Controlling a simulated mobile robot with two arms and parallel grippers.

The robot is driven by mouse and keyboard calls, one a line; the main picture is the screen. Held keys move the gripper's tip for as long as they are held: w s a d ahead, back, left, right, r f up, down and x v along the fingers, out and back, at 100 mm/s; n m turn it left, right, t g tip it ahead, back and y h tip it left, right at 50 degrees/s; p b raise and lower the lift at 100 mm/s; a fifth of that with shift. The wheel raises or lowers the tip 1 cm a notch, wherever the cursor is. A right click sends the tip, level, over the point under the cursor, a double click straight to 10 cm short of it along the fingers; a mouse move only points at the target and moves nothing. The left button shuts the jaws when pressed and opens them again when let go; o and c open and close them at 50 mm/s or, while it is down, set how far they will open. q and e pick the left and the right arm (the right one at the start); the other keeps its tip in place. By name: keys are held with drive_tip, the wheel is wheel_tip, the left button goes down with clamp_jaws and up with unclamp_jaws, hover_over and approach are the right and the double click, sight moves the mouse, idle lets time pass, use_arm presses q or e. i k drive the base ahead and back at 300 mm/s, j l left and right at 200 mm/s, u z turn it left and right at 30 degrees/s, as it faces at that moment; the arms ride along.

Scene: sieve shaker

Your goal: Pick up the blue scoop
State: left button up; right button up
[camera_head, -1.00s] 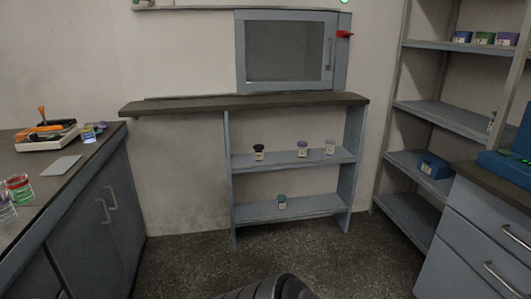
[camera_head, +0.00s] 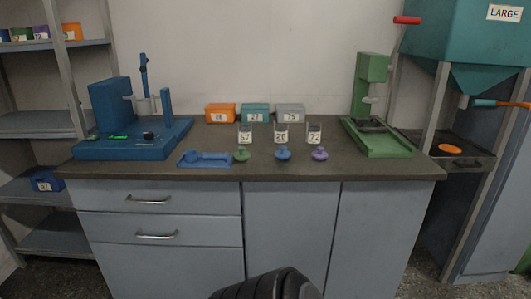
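A blue scoop-like piece (camera_head: 192,156) lies on a flat blue tray (camera_head: 218,163) near the front edge of the dark counter. Its rounded end is at the left and a thin handle seems to run to the right. Piece and tray are nearly the same blue, so their border is hard to tell. Neither of my grippers is in view. A dark ribbed part of my own body shows at the bottom centre.
A blue machine (camera_head: 112,118) stands left of the tray and a green press (camera_head: 375,105) at the right. Green (camera_head: 242,155), blue (camera_head: 283,154) and purple (camera_head: 320,154) knobbed pieces stand along the front, with labelled clear containers behind. The floor shows little room.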

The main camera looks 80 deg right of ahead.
sight(191, 156)
drive_tip(key=z, duration=2.2)
